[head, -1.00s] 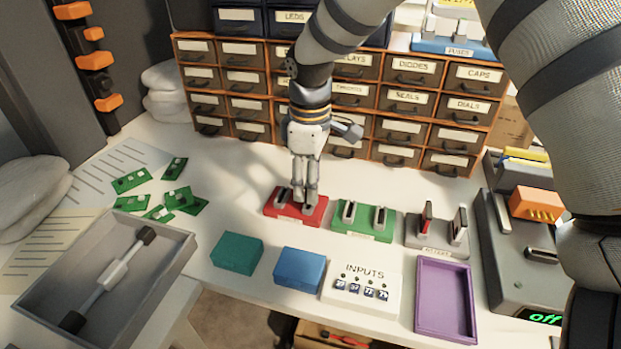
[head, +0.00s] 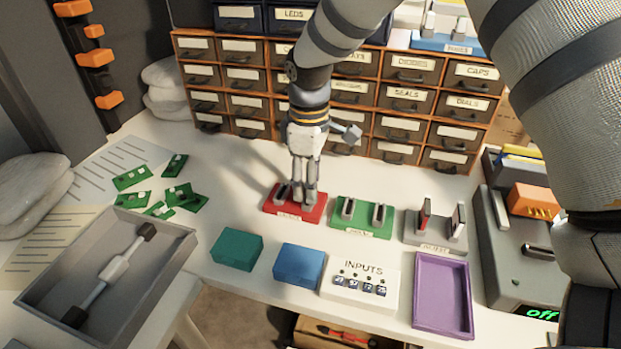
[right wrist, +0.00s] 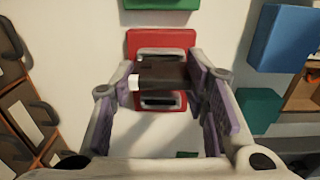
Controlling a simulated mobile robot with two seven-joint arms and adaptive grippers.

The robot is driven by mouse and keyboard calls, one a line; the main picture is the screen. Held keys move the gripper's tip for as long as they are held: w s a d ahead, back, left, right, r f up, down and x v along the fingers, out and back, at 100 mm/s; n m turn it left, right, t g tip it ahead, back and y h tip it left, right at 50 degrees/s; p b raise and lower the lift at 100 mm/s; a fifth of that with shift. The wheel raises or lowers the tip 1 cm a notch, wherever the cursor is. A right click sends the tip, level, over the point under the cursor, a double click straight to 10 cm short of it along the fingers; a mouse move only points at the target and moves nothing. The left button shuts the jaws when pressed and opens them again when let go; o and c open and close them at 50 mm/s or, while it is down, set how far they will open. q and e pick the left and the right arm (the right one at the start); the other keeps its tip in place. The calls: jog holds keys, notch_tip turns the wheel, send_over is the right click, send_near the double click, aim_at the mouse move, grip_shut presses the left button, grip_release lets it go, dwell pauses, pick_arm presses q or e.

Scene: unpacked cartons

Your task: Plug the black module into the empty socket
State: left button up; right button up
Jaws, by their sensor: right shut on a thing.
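My right gripper (head: 303,200) points down at the red holder (head: 294,212) on the bench. In the right wrist view its two purple-padded fingers (right wrist: 165,85) are shut on the black module (right wrist: 165,74), a dark block with a small white patch. The module is over the red holder (right wrist: 138,40), with pale slots beside it; whether it still sits in the holder cannot be told. A grey console (head: 510,270) at the right carries yellow and orange modules and an "off" display. A dark slot (head: 540,250) shows on it; whether this is the empty socket is unclear. My left gripper is out of view.
Green (head: 362,216) and grey (head: 436,232) holders stand between the red holder and the console. In front are teal (head: 237,249) and blue (head: 300,266) blocks, an INPUTS panel (head: 360,284) and a purple tray (head: 442,295). Drawers (head: 410,94) stand behind.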

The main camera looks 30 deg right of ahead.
jog(key=shift+f, duration=0.25)
dwell(0.3)
jog(key=o, duration=1)
